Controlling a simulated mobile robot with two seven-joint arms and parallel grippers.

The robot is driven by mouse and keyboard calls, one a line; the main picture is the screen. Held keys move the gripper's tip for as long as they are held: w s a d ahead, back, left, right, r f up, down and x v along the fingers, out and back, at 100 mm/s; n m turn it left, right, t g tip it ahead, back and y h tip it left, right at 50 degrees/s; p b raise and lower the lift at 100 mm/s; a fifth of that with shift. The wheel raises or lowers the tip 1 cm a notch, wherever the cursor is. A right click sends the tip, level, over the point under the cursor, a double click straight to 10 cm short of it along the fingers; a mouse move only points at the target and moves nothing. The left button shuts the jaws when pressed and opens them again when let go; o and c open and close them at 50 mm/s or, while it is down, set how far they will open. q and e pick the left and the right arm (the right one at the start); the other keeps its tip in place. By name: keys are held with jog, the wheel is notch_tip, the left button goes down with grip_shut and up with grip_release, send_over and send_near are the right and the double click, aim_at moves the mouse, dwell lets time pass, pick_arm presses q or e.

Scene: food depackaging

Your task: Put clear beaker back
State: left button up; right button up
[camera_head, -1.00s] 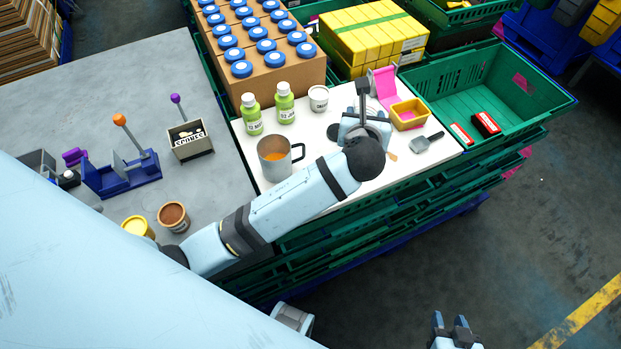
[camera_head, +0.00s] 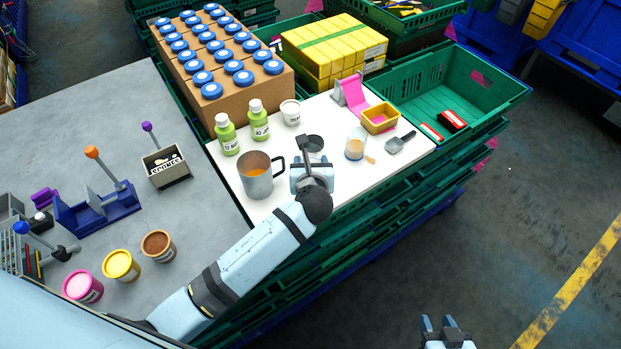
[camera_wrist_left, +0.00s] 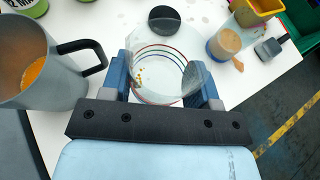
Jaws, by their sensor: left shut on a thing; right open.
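The clear beaker (camera_wrist_left: 165,68) is between the two fingers of my left gripper (camera_wrist_left: 163,88) in the left wrist view. It has coloured rings and a few orange specks inside. In the head view my left gripper (camera_head: 312,168) is over the white board, just right of a grey metal mug (camera_head: 258,174) with orange liquid. The gripper and wrist largely hide the beaker there. I cannot tell whether the beaker's base touches the board. My right gripper (camera_head: 444,328) is open and empty, low over the floor side.
A second clear cup (camera_head: 356,143) with tan contents stands to the right, near a yellow tub (camera_head: 380,118) and a grey scoop (camera_head: 400,142). Green bottles (camera_head: 259,121) and a white jar (camera_head: 290,112) stand behind. The board's front right (camera_head: 352,180) is clear.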

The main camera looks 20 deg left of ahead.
pick_arm(q)
notch_tip(320, 180, down, 2)
jog(key=shift+f, duration=0.15)
notch_tip(320, 180, down, 4)
jog(key=shift+r, duration=0.25)
jog(key=shift+f, duration=0.15)
jog(key=o, duration=1)
